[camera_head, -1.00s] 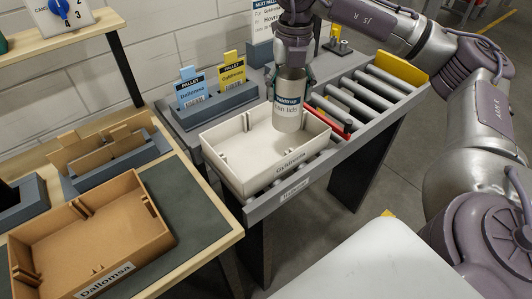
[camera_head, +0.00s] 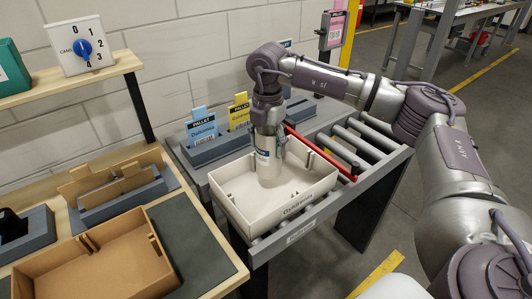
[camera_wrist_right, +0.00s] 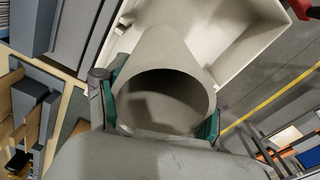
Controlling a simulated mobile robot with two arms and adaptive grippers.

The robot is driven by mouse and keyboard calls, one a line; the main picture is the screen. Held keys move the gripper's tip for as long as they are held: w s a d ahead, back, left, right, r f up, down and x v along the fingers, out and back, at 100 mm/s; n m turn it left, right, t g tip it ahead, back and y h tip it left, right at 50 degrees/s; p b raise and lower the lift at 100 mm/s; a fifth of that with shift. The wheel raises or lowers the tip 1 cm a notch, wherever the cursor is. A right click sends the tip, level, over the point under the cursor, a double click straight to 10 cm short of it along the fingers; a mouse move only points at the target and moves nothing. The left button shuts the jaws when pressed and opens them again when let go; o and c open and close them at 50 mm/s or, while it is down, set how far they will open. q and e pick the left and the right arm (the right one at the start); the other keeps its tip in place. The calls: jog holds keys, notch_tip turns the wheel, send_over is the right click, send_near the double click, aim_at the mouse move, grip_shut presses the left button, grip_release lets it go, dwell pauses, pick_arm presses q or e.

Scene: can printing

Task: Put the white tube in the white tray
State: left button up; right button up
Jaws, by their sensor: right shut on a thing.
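My right gripper (camera_head: 268,132) is shut on the tube's upper part from above. In the right wrist view the tube's open round end (camera_wrist_right: 165,98) fills the middle, between the green-padded fingers, with the white tray (camera_wrist_right: 245,45) beyond it. The tray sits on the roller conveyor, with a name label on its front. My left gripper is not in view.
A brown tray (camera_head: 95,262) lies on the wooden table at the left. A grey holder (camera_head: 215,148) with blue and yellow pallet cards stands behind the white tray. A red bar (camera_head: 318,152) crosses the conveyor just right of the tray. Free rollers (camera_head: 365,140) lie beyond it.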

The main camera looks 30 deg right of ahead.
aim_at(266, 157)
jog(key=shift+w+a+f, duration=0.15)
jog(key=shift+w+f, duration=0.05)
notch_tip(266, 157, down, 3)
jog(key=shift+f+p, duration=0.1)
jog(key=shift+p, duration=0.45)
jog(key=shift+f, duration=0.4)
jog(key=shift+f, duration=0.1)
jog(key=o, duration=1.4)
